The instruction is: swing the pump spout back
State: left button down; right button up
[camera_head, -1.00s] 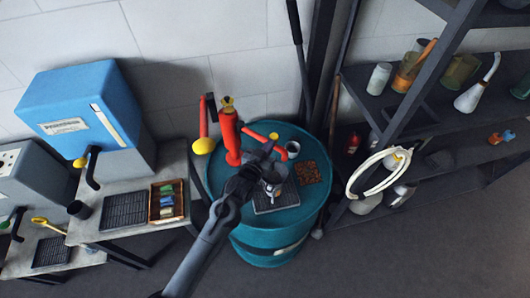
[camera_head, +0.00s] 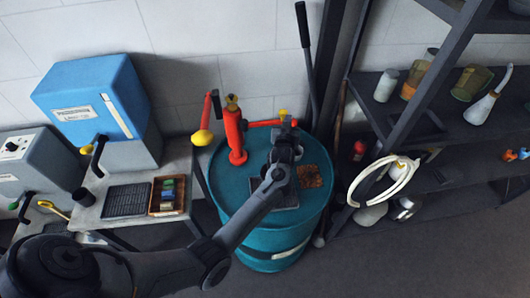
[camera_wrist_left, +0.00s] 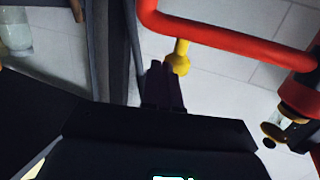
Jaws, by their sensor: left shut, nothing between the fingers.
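The red pump (camera_head: 235,138) stands upright on top of the teal drum (camera_head: 232,210). Its red spout (camera_head: 262,124) reaches out to the right and has a yellow knob (camera_head: 283,113) near its outer end. My left gripper (camera_head: 289,126) is at that outer end, shut and empty. In the left wrist view the spout (camera_wrist_left: 225,38) crosses the top, and the yellow knob (camera_wrist_left: 179,62) hangs right beside the shut fingertips (camera_wrist_left: 160,72). I cannot tell whether they touch. My left gripper and forearm hide part of the drum top. My right gripper is not in view.
A crank with a yellow grip (camera_head: 202,137) sits left of the pump. A brown mat (camera_head: 311,176) lies on the drum's right. A dark lever (camera_head: 305,60) stands behind. Shelves (camera_head: 420,120) with bottles stand right; a blue machine (camera_head: 92,100) stands left.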

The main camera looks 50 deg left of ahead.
pick_arm(q)
jog(key=shift+w+a+f, duration=0.15)
jog(key=shift+w+a, duration=0.1)
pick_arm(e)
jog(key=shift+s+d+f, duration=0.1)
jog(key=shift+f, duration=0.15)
pick_arm(q)
jog(key=shift+a+f, duration=0.1)
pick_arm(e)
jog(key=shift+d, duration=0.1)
